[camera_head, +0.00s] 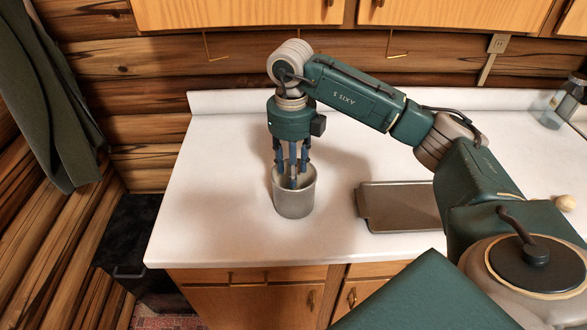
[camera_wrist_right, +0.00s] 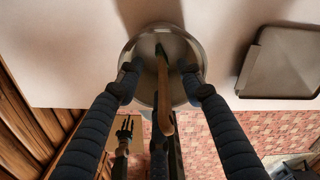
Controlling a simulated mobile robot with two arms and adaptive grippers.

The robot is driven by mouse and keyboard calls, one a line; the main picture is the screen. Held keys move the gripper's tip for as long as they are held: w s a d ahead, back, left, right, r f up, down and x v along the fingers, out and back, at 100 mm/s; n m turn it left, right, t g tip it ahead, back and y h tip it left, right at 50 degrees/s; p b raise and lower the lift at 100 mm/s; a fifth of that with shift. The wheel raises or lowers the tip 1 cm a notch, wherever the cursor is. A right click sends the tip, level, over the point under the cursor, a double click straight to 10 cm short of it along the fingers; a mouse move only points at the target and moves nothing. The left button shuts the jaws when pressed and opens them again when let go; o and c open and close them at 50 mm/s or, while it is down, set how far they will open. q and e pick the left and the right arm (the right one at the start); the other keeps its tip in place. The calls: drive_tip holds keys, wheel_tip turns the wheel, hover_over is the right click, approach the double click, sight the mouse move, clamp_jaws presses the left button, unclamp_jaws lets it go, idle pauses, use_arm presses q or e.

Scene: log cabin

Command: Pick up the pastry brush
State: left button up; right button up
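The pastry brush (camera_wrist_right: 163,85) stands in a round grey metal pot; its brown wooden handle points up toward the right wrist camera. The pot (camera_head: 294,200) is on the white counter, and its rim also shows in the right wrist view (camera_wrist_right: 140,45). My right gripper (camera_head: 292,178) points straight down over the pot, with its fingertips at the opening. In the right wrist view, its blue fingers (camera_wrist_right: 160,88) are spread around the handle with gaps at the sides; the gripper is open. The brush's lower end is hard to make out inside the pot. My left gripper is not clearly identifiable.
A dark baking tray (camera_head: 400,228) lies on the counter right of the pot. A glass jar (camera_head: 545,112) and a small round tan object (camera_head: 565,202) are further right. Counter left of the pot is clear (camera_head: 205,200). A dark pronged shape (camera_wrist_right: 124,135) shows below the counter.

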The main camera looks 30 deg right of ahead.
wheel_tip(320, 180, down, 4)
drive_tip(key=shift+s+f+p, duration=0.1)
drive_tip(key=shift+f+p, duration=0.15)
drive_tip(key=shift+p, duration=0.4)
drive_tip(key=shift+f, duration=0.25)
drive_tip(key=shift+c, duration=1.1)
clamp_jaws()
use_arm(q)
drive_tip(key=shift+w+r, duration=0.8)
drive_tip(key=shift+w, duration=0.35)
drive_tip(key=shift+w, duration=0.1)
